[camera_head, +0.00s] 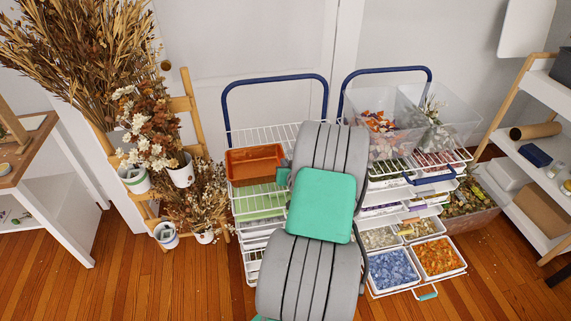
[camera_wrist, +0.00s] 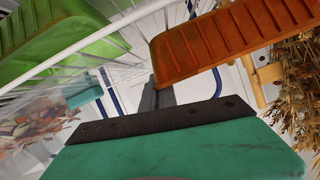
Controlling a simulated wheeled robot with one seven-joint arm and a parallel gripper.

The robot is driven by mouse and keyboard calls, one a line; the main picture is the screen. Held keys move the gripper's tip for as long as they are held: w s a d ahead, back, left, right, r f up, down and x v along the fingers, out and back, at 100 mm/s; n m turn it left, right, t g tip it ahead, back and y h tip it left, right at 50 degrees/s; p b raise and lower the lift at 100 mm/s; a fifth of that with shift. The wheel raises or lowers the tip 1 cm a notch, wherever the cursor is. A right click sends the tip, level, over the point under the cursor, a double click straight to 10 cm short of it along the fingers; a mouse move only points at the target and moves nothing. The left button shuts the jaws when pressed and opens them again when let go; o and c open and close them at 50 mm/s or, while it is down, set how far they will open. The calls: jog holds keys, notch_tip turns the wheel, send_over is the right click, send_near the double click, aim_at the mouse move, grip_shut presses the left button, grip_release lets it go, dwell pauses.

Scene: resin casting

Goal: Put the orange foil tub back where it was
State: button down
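The orange foil tub (camera_head: 255,164) is a shallow rectangular tub at the upper tier of the left wire trolley (camera_head: 240,218). Its right end is next to my gripper (camera_head: 284,176), which is mostly hidden behind my arm. In the wrist view the ribbed orange tub (camera_wrist: 222,42) fills the upper right, close beside the dark fingers (camera_wrist: 158,93) of my gripper. I cannot tell whether the fingers touch or hold it, or whether the tub rests on the wires.
A green tub (camera_head: 258,202) sits lower on the left trolley. The right trolley bears clear bins of foil (camera_head: 378,128) and trays of blue (camera_head: 393,268) and orange pieces (camera_head: 438,257). Dried flowers (camera_head: 158,135) stand left. Blue handles (camera_head: 275,79) rise behind.

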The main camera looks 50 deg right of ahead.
jog(key=c, duration=1.7)
grip_release()
jog(key=shift+r+p, duration=0.15)
jog(key=shift+p, duration=0.2)
jog(key=b+v, duration=0.2)
jog(key=v, duration=1)
jog(key=w+a+r+n+g+y, duration=0.1)
jog(key=w+a+n+y, duration=0.25)
jog(key=a, duration=0.55)
jog(key=w+a+r+n+g+y, duration=0.1)
jog(key=w+a+n+y, duration=0.25)
jog(key=a, duration=0.55)
jog(key=s+a+r+g, duration=0.2)
jog(key=s+a, duration=0.1)
jog(key=a, duration=0.2)
jog(key=s+a+r+n+g, duration=0.1)
jog(key=s+a+r+g, duration=0.1)
jog(key=s+a, duration=0.2)
jog(key=s+a+r+g, duration=0.2)
jog(key=s+a, duration=0.1)
jog(key=a, duration=0.5)
jog(key=shift+s+r, duration=0.2)
jog(key=shift+r, duration=0.1)
